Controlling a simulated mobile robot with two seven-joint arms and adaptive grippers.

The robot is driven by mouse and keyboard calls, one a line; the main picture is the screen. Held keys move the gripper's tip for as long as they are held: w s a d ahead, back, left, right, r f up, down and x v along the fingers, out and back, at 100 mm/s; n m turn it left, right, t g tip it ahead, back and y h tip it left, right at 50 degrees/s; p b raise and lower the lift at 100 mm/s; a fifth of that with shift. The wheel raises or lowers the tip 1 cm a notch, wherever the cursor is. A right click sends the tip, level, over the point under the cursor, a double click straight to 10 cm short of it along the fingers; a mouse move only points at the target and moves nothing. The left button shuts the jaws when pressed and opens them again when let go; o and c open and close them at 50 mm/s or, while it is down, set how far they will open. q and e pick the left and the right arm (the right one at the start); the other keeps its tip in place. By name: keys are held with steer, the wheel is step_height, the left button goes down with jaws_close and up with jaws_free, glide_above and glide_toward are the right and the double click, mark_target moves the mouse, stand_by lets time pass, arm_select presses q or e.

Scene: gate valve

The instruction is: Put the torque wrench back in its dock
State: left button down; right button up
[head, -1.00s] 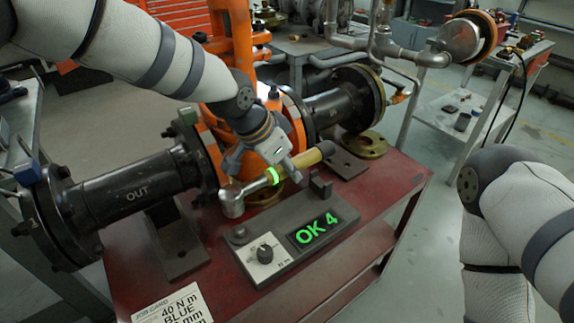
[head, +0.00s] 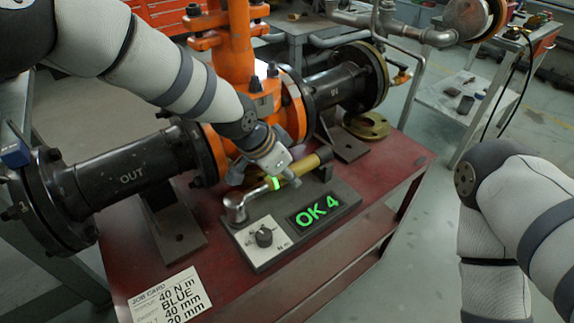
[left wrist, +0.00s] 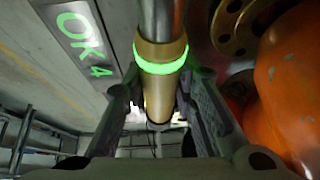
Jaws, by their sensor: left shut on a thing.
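The torque wrench (head: 240,203) has a steel head, a tan grip and a glowing green ring. My left gripper (head: 285,172) is shut on its grip, and the grip also runs between the fingers in the left wrist view (left wrist: 157,95). The dock (head: 340,198) is a dark grey block on the red bench. Its display reads "OK 4" in green. The wrench lies lengthwise along the dock's back part, head at the left end and grip end by the upright cradle at the right. I cannot tell whether it touches the dock. My right gripper is out of view.
An orange valve (head: 235,60) and black pipe (head: 135,175) stand close behind the dock. A job card (head: 168,297) lies at the bench's front left. A brass flange (head: 367,126) lies at the back right. The bench's right part is clear.

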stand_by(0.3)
arm_select(q)
steer(key=c, duration=1.2)
jaws_free()
steer(key=shift+c, duration=0.2)
steer(key=shift+f, duration=0.2)
steer(key=v, duration=1.2)
steer(key=shift+a+r, duration=0.1)
